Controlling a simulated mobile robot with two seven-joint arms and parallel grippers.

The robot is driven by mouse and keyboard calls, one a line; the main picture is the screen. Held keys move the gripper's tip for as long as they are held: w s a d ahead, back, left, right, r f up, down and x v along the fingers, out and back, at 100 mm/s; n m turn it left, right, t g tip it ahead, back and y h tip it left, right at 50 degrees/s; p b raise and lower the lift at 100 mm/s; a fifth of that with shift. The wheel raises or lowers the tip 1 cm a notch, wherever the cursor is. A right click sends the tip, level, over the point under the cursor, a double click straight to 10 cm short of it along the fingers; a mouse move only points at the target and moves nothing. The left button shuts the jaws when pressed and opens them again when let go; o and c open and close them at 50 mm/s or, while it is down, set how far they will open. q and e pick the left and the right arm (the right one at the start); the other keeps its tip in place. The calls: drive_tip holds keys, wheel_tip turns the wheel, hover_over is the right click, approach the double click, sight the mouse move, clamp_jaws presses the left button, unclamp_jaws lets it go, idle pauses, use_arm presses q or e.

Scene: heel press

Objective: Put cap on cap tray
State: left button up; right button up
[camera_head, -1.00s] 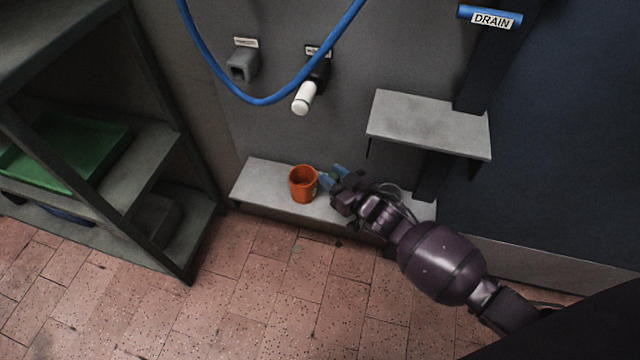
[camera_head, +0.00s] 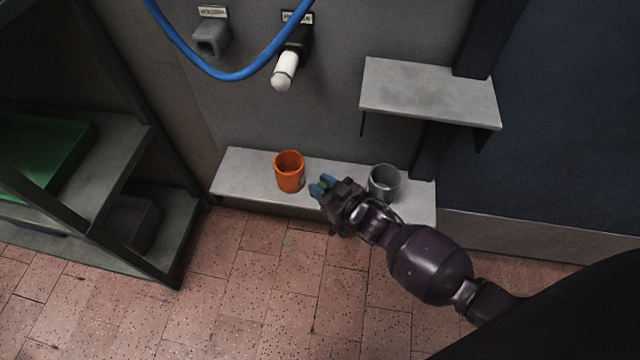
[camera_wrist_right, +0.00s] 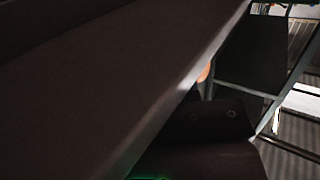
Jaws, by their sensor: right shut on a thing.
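My right gripper (camera_head: 322,185) has blue fingertips and is shut on a small green piece, probably the cap (camera_head: 322,186), mostly hidden between the fingers. It is just right of an orange cup (camera_head: 289,176), near the front edge of a low grey ledge (camera_head: 240,176), with a small gap to the cup. A grey cup (camera_head: 385,184) stands on the ledge behind my right forearm. I cannot tell which surface is the cap tray. The right wrist view is dark, with a faint green edge at the bottom. My left gripper is not in view.
A grey shelf (camera_head: 425,90) juts from the wall above the ledge's right end. A white-handled fitting (camera_head: 285,70) and a blue hose (camera_head: 225,76) are on the wall. A rack with a green tray (camera_head: 40,160) stands at left. The tiled floor in front is clear.

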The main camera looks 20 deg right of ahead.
drive_tip(key=shift+r, duration=0.15)
drive_tip(key=shift+f, duration=0.2)
drive_tip(key=o, duration=0.9)
